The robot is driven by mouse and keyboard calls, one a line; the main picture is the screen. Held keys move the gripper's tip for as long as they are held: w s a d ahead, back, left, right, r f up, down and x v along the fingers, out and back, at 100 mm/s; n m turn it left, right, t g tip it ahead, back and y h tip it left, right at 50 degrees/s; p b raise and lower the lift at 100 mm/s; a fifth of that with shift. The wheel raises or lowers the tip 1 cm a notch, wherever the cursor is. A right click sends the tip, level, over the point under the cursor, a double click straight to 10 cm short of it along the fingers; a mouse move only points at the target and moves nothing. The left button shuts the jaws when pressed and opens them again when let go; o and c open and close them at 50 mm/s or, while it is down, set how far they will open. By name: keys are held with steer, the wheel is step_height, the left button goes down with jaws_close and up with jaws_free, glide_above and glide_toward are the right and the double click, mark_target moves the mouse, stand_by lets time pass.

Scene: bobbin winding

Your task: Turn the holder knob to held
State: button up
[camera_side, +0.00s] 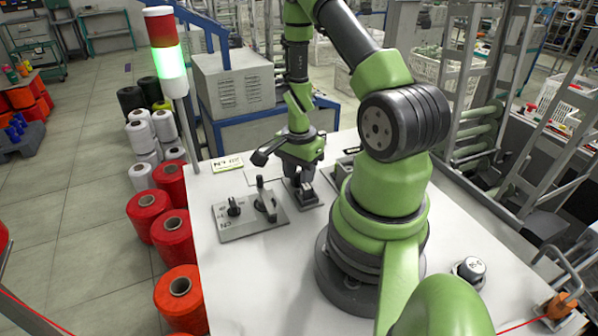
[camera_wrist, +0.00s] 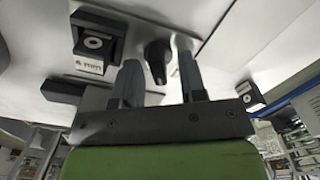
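In the wrist view, a dark knob (camera_wrist: 156,54) shows between the two fingers of my gripper (camera_wrist: 159,66). The fingers are apart, with a visible gap on each side of the knob. I cannot read which setting it points to. In the side view, my gripper (camera_side: 302,184) points down over a small plate (camera_side: 309,204) at the back of the white table, just right of a grey panel. The fingers largely hide what stands on that plate.
The grey panel (camera_side: 236,229) carries a black knob (camera_side: 233,207) and an upright lever (camera_side: 266,200). A labelled card (camera_side: 227,163) lies behind it. A signal tower (camera_side: 167,55) glows green at the table's corner. A round-topped weight (camera_side: 469,268) stands at the right.

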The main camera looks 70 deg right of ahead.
jaws_close()
steer(key=n, duration=0.6)
steer(key=shift+w, duration=0.2)
steer(key=n, duration=0.5)
steer(key=shift+w+a+n, duration=0.1)
steer(key=shift+w+n, duration=0.1)
steer(key=shift+n, duration=0.2)
stand_by(0.5)
jaws_free()
steer(key=shift+r, duration=0.1)
